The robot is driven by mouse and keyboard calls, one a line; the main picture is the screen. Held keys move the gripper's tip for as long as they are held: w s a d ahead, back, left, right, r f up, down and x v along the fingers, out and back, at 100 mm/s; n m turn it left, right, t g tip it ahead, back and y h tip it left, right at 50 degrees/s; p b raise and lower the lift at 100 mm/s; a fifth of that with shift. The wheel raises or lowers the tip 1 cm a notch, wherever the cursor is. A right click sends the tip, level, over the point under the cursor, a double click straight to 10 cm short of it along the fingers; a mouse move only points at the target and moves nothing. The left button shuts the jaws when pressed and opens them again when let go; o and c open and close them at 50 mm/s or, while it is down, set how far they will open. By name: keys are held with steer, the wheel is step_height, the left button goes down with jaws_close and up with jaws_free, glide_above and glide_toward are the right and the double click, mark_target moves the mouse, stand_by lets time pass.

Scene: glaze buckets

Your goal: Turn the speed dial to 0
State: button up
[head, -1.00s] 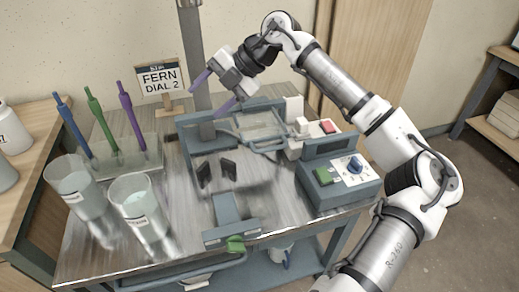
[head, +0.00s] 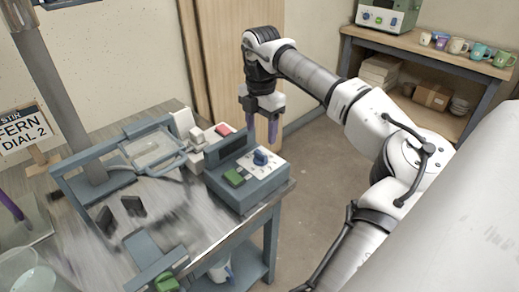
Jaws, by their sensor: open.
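The blue speed dial (head: 261,157) sits on the white face plate of a grey-blue control box (head: 246,178) at the right corner of the metal table. Marks ring the dial, but they are too small to read. A green button (head: 234,178) is left of the dial. My gripper (head: 262,132) hangs pointing down, its two purple fingers apart with nothing between them. It appears behind and above the dial in the picture, not touching it; its exact distance is hard to tell.
A sign reading "STIR FERN DIAL 2" (head: 26,132) stands at left. A shelf with several mugs (head: 458,46) stands at the back right. Open floor lies right of the table.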

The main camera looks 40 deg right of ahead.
mark_target(260, 153)
step_height(260, 153, down, 7)
steer(key=shift+f, duration=0.1)
steer(key=shift+a, duration=0.1)
steer(key=c, duration=1)
